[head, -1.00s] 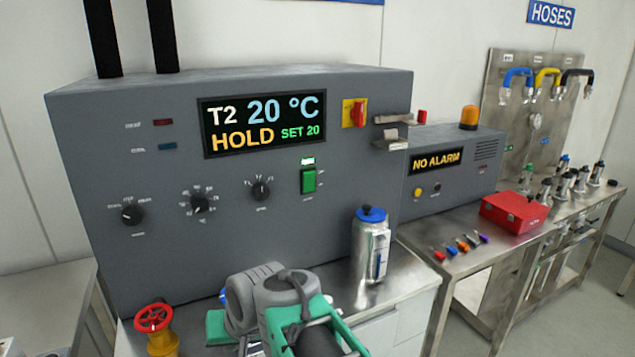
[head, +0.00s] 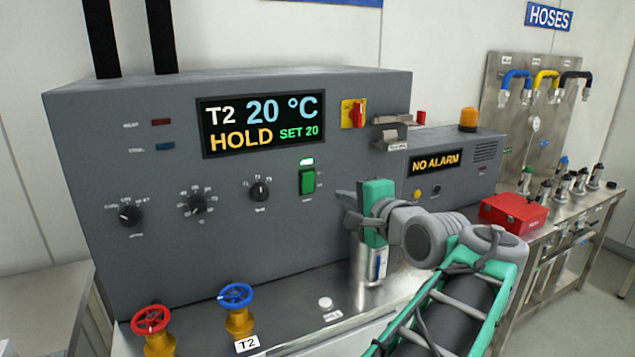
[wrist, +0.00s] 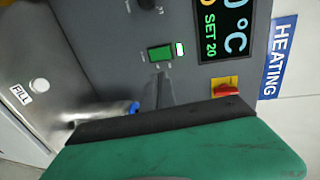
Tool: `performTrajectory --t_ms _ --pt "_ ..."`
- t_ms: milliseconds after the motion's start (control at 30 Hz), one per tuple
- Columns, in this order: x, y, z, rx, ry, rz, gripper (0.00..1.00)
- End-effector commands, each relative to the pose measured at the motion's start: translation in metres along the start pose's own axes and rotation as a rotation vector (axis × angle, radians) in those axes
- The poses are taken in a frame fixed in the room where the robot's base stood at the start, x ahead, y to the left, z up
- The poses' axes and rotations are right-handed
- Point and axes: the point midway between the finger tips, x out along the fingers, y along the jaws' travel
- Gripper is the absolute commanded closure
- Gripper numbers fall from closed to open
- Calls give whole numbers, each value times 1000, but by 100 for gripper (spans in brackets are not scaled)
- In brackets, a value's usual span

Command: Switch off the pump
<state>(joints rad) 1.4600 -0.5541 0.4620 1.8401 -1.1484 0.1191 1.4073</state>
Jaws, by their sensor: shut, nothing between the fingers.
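The grey control unit (head: 100,220) carries a green rocker switch (head: 307,181) with a lit green lamp (head: 306,162) above it. The switch also shows in the wrist view (wrist: 160,53), with its lamp lit beside it. My gripper (head: 345,205) is shut and empty, just right of and slightly below the switch, its fingertips pointing at the panel. In the wrist view the fingertips (wrist: 162,80) lie close to the switch; I cannot tell whether they touch the panel. The display (head: 264,123) reads T2 20 °C, HOLD, SET 20.
A red-and-yellow rotary switch (head: 354,114) and a metal bracket (head: 392,130) are above my gripper. A metal bottle (head: 369,262) stands behind my arm, partly hidden. Red (head: 151,319) and blue (head: 236,296) valve wheels stand at the front. Three black knobs sit left of the switch.

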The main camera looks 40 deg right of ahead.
Motion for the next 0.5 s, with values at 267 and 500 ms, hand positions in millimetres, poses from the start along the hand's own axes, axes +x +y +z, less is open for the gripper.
performTrajectory --t_ms 267,500 --pt "50 0 3 1 -8 4 100" --pt "102 -1 2 0 -6 4 100"
